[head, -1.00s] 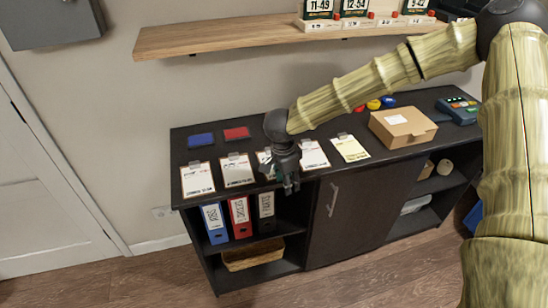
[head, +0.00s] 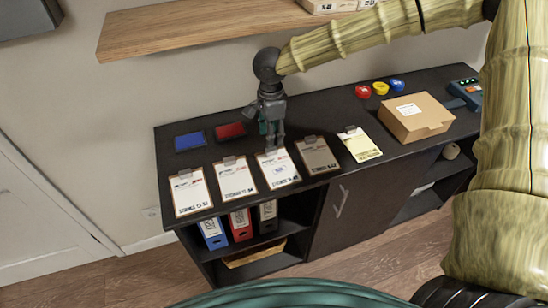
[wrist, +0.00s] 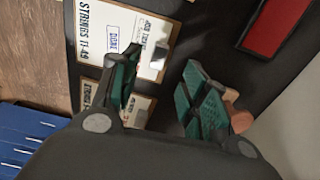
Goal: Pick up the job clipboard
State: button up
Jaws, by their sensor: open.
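Several clipboards with papers lie in a row on the dark cabinet top. The middle clipboard (head: 277,168) is nearest my gripper (head: 274,142), which points down above its clip end, fingers apart and empty. The clipboards to the left (head: 234,178) and right (head: 318,155) lie flat beside it. In the wrist view, my gripper (wrist: 160,78) is open with green finger pads. A clipboard (wrist: 110,35) reading "STRINGS 11-49", with a "DONE" mark, lies beyond the fingers. Another clipboard (wrist: 90,92) is partly hidden by the left finger. Which one is the job clipboard is unclear.
Blue (head: 190,141) and red (head: 230,131) flat pads lie behind the row. A cardboard box (head: 415,117) and small round coloured items (head: 380,88) sit to the right. A wooden shelf (head: 200,30) overhangs the back. A brownish-pink object (wrist: 238,117) shows behind the right finger.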

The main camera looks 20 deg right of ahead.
aim_at(278, 165)
jog(key=shift+s+f, duration=0.4)
jog(key=shift+s, duration=0.05)
jog(key=f, duration=0.1)
jog(key=f+p, duration=0.1)
jog(key=f, duration=0.2)
jog(key=shift+w+p, duration=0.35)
jog(key=shift+s+f, duration=0.1)
jog(key=shift+f, duration=0.65)
grip_shut()
